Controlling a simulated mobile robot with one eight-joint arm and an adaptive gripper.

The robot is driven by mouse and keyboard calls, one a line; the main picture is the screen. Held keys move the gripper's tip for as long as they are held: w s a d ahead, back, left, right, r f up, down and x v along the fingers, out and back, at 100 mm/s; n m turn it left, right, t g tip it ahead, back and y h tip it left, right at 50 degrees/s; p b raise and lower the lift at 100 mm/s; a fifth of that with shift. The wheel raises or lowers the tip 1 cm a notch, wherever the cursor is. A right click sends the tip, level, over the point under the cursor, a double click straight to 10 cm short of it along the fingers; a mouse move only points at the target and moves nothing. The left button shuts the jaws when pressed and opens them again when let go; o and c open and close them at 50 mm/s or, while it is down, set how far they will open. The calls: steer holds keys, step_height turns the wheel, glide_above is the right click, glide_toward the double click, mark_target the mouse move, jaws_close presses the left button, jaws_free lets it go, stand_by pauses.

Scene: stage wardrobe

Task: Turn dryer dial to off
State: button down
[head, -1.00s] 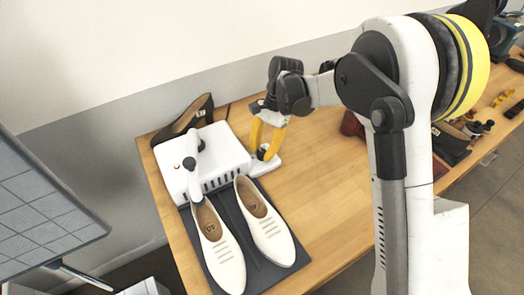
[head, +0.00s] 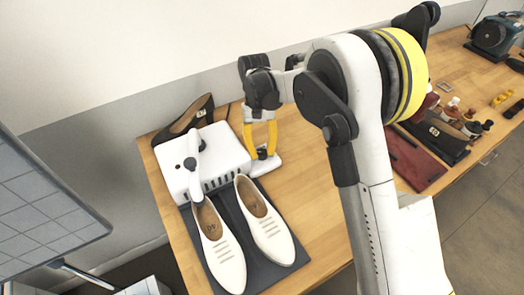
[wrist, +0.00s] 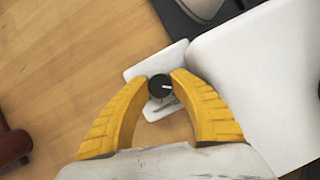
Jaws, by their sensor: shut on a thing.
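The white shoe dryer (head: 222,150) stands on the wooden table, with a flat white base plate (head: 264,166) at its right. A round black dial (wrist: 160,87) with a white pointer mark sits on that plate. The mark points to the right in the wrist view. My gripper (wrist: 160,84) has its yellow fingers down on both sides of the dial and is shut on it. In the head view my gripper (head: 260,152) comes from above, and its fingers partly hide the dial. The printed marks on the plate are too small to read.
White shoes (head: 218,246) lie on a dark mat (head: 248,258) in front of the dryer. A black shoe (head: 184,124) lies behind it. A dark red mat (head: 414,165) and small bottles lie farther right. The middle of the table is clear.

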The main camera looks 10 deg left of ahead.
steer(key=shift+n+h, duration=0.3)
steer(key=shift+n, duration=0.5)
steer(key=c, duration=1.4)
jaws_free()
